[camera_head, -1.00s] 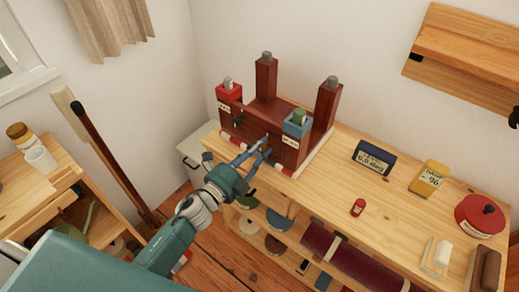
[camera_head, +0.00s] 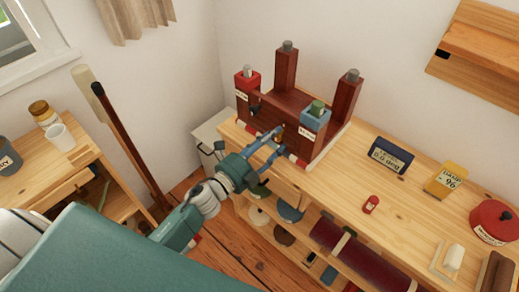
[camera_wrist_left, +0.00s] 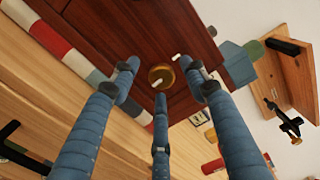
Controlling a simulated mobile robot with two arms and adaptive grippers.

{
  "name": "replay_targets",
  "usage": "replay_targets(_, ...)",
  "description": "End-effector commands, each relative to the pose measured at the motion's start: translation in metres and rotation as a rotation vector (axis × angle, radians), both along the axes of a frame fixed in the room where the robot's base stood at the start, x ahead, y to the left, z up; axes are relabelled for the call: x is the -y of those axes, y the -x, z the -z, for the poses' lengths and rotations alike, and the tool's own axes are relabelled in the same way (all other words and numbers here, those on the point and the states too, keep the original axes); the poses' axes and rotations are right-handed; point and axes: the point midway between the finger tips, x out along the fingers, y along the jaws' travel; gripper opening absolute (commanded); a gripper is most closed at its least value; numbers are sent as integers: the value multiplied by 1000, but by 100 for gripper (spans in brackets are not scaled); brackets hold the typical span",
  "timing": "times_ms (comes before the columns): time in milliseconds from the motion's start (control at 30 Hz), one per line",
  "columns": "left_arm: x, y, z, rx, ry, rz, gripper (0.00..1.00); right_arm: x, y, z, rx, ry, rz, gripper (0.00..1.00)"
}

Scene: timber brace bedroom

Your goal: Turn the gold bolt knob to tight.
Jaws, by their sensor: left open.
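The gold bolt knob (camera_wrist_left: 161,76) is a small round brass piece with a pale pin, on the dark red wooden face. The dark red timber brace (camera_head: 272,112) stands on the bench, with posts and a red cap (camera_head: 247,79) and a blue cap (camera_head: 315,119). My left gripper (camera_head: 280,142) is open in front of the brace's front face. In the left wrist view its blue fingers (camera_wrist_left: 161,90) spread around the knob, and I see no clear contact. In the head view the fingers largely hide the knob. My right gripper is not in view.
On the bench (camera_head: 335,185) stand a dark blue display (camera_head: 390,155), a yellow block (camera_head: 445,180), a small red cylinder (camera_head: 371,204) and a red pot (camera_head: 493,221). A red-white-blue strip (camera_wrist_left: 60,42) edges the brace's base. A wooden shelf (camera_head: 480,55) hangs at right.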

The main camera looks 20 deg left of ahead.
Motion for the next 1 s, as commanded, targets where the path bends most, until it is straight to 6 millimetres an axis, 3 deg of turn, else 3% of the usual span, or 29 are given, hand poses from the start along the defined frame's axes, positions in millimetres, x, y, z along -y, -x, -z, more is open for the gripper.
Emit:
replay_targets(300,-23,63,2,-6,-1,-2,45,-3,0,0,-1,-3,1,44)
replay_targets(500,-35,93,2,-5,0,-4,45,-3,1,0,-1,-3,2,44)
replay_targets(700,-39,103,1,-2,-2,-3,45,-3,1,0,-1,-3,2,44)
replay_targets(1000,-39,103,1,-3,-1,-2,45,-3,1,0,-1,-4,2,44)
